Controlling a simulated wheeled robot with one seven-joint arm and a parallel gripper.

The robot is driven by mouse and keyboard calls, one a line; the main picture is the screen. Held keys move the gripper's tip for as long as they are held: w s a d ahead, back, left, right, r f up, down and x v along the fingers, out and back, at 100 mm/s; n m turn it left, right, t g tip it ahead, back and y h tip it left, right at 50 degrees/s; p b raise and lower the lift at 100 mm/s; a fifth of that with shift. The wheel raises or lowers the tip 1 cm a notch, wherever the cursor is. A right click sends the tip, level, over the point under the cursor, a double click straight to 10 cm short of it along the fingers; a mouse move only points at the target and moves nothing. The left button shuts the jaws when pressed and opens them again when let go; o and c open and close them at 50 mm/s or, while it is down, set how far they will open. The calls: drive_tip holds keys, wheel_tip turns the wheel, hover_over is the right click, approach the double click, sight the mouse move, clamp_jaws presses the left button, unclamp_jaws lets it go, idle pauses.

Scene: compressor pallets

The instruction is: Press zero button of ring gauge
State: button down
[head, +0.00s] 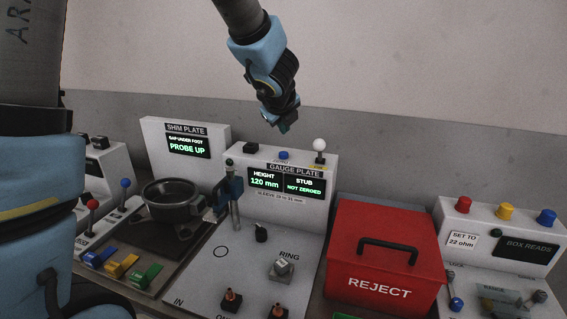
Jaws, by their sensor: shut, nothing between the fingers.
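The gauge plate station (315,209) stands in the middle, its display reading "HEIGHT 120 mm" and "STUB NOT ZEROED". A small blue button (284,155) sits on top of its housing; no label for it can be read. On the sloping plate below, a small grey block (281,268) sits under the printed word "RING". My gripper (286,127) is shut and empty, pointing down from the top centre. In the picture it is just above the blue button, with a gap between them; its depth is hard to judge.
A white-knobbed lever (319,148) stands right of the blue button, a black block (251,148) left. A blue clamp-like fixture (228,192) rises at the plate's left. The shim plate station (150,140) is left, the red reject box (383,270) right.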

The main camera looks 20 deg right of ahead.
sight(284, 156)
drive_tip(key=shift+f+b, duration=1.5)
drive_tip(key=shift+f, duration=0.45)
drive_tip(key=shift+f, duration=0.1)
idle(0.4)
drive_tip(key=shift+f+b, duration=0.3)
drive_tip(key=shift+b, duration=0.25)
drive_tip(key=shift+f+b, duration=0.55)
idle(0.5)
drive_tip(key=shift+r, duration=0.15)
drive_tip(key=shift+r+p, duration=0.85)
wheel_tip(284, 156, up, 5)
drive_tip(key=p, duration=0.4)
drive_tip(key=shift+p, duration=0.3)
